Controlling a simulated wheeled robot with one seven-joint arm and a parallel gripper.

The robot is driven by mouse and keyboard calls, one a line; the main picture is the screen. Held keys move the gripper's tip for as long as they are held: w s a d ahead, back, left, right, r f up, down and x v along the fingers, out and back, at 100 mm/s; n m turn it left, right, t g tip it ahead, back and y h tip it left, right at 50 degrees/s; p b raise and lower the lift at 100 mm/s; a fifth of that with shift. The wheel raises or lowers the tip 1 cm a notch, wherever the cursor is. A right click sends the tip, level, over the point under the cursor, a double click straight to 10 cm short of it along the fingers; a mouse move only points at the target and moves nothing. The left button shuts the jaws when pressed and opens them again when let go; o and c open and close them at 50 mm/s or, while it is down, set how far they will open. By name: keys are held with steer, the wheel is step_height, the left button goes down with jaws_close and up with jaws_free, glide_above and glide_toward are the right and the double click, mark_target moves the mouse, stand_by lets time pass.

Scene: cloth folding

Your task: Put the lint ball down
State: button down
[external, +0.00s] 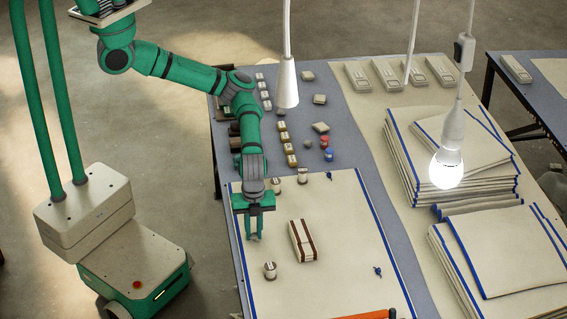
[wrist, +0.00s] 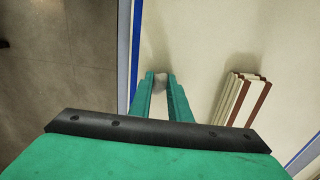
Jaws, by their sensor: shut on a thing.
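My gripper (external: 254,238) points down over the left part of the cream cloth (external: 345,230), close to the cloth's blue-striped left edge. In the wrist view its two green fingers (wrist: 160,78) are shut on a small grey lint ball (wrist: 160,82), which shows between the fingertips.
A folded brown-and-cream striped bundle (external: 303,241) lies to the right of my gripper. A small pot (external: 270,270) stands in front of it, and two more (external: 302,175) stand behind. Stacked cloths (external: 450,160) and a lit hanging bulb (external: 447,168) are at right.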

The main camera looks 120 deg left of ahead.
mark_target(255, 234)
steer(key=c, duration=1.6)
jaws_free()
steer(key=shift+f, duration=0.1)
steer(key=shift+c, duration=0.2)
step_height(255, 234, up, 12)
steer(key=shift+w+a, duration=0.1)
